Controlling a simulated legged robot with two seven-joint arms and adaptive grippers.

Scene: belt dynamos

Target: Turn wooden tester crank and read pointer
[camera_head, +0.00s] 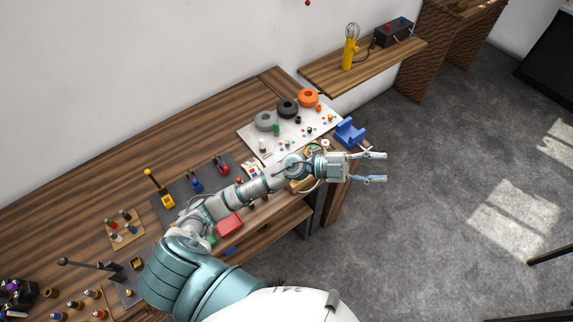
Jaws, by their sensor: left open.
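My left arm reaches across the bench, and my left gripper (384,167) is open and empty, pointing right beyond the bench's right end, over the grey floor. A light wooden piece (299,185), perhaps part of the tester, shows under my left wrist at the bench's right end. My arm hides much of it, and I cannot make out a crank or a pointer. My right gripper is not in view.
The wooden bench (150,148) runs along the wall. A pale board (268,148) holds grey, black and orange rings. A blue cradle (349,131) stands near the gripper. A red block (229,223) lies beside my forearm.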

